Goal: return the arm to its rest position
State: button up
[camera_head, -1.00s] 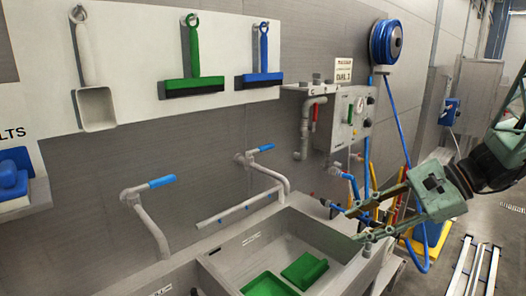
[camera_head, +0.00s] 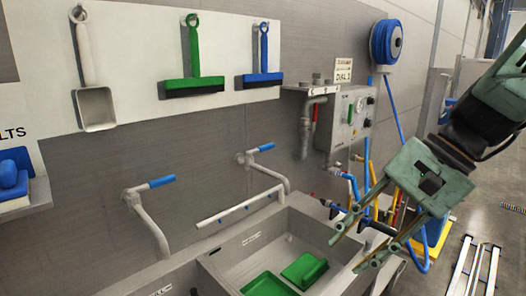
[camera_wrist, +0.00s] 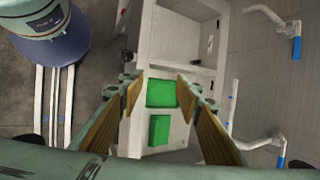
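My gripper (camera_head: 352,249) is at the right of the head view, in front of the sink's right end, with its fingers pointing down and left. The fingers are spread apart and nothing is between them. In the wrist view my gripper (camera_wrist: 157,82) also shows two separate fingers with wood-coloured inner faces. The sink and two green items lie beyond the fingertips there, clear of them. My arm comes in from the upper right in the head view.
A grey sink (camera_head: 225,270) holds a green block (camera_head: 305,270) and a green tray (camera_head: 268,285). Blue-handled taps (camera_head: 162,181) stand behind it. A control box (camera_head: 349,118) and blue hose reel (camera_head: 386,42) are on the wall. Floor rails (camera_head: 473,270) lie at the right.

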jog(key=s+d+r+n+t+h, duration=0.1)
jog(key=s+r+n+h, duration=0.1)
jog(key=s, duration=0.7)
jog(key=s+d+r+n+t+h, duration=0.2)
jog(key=s+n+h, duration=0.2)
jog(key=s, duration=0.5)
jog(key=shift+s+r+n, duration=0.25)
jog(key=shift+r+n, duration=0.1)
jog(key=shift+n, duration=1.05)
